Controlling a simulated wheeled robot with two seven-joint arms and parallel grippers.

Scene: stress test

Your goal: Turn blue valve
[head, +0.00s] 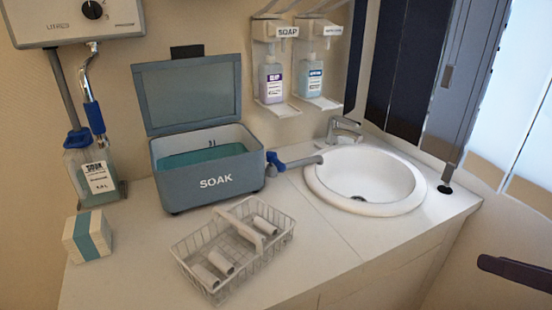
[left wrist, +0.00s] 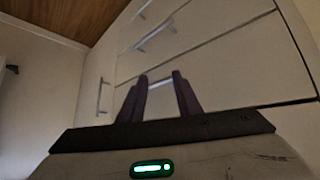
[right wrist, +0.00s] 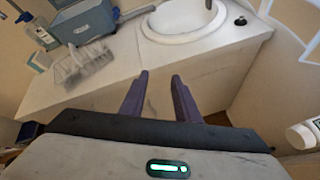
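A blue valve (head: 275,162) sits low on the right side of the grey SOAK box (head: 164,182), where a grey spout runs toward the sink. In the right wrist view a small blue piece (right wrist: 116,12) shows beside the box. Another blue lever-like part (head: 94,117) is on the hose under the wall unit at the left. My right gripper (right wrist: 160,75) is open and empty, in front of the counter and well away from the valve; part of it shows at the head view's right edge (head: 515,272). My left gripper (left wrist: 160,74) is open and empty, facing drawer fronts.
The SOAK box lid stands open, with teal liquid inside. A white wire basket (head: 188,268) with several white rolls stands in front of it. A round sink (head: 322,195) is at the right. A bottle (head: 97,178) and small carton (head: 88,236) are at the left.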

